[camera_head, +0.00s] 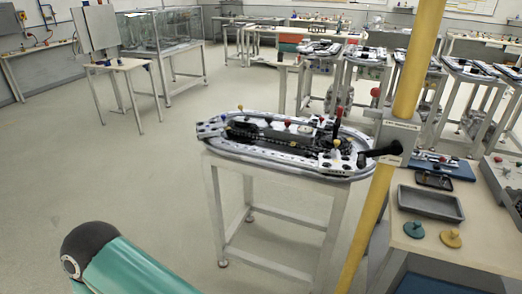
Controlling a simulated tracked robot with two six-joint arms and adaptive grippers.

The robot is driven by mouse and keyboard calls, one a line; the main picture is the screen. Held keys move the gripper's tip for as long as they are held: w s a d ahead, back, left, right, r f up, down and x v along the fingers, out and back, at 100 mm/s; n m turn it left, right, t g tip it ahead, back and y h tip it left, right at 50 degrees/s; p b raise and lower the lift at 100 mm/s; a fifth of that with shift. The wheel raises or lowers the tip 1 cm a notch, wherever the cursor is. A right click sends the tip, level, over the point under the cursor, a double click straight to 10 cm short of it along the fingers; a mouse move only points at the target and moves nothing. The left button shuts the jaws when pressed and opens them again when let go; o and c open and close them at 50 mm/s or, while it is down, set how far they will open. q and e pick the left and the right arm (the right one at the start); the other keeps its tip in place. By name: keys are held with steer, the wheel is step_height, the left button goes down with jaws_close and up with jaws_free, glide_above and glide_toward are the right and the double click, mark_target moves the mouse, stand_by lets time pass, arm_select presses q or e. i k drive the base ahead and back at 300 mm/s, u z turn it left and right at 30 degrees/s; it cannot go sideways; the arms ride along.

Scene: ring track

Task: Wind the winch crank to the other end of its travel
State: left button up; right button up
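The winch (398,133) is a grey labelled box fixed on a yellow post right of centre. Its crank (380,152) is black and sticks out from the box toward the left, with a thick grip at its left end in front of the ring-track table's right end. No gripper is seen on the crank. A teal link of my arm with a dark rounded joint shows at the lower left, well away from the crank. Neither of my grippers is in view, so their state is hidden.
A white-legged table (224,215) carries an oval ring track (213,150) just left of the post. A bench (450,258) with a grey tray (430,203) and green and yellow knobbed discs stands at right. More tables line the back. The floor (100,190) at left is clear.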

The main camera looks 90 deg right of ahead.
mark_target(396, 148)
steer(key=u, duration=0.6)
steer(key=i, duration=0.3)
steer(key=z, duration=2.3)
steer(key=i, duration=0.15)
steer(key=z, duration=1.9)
steer(key=k, duration=0.6)
steer(key=z, duration=0.3)
steer(key=i, duration=1.65)
steer(key=u, duration=0.3)
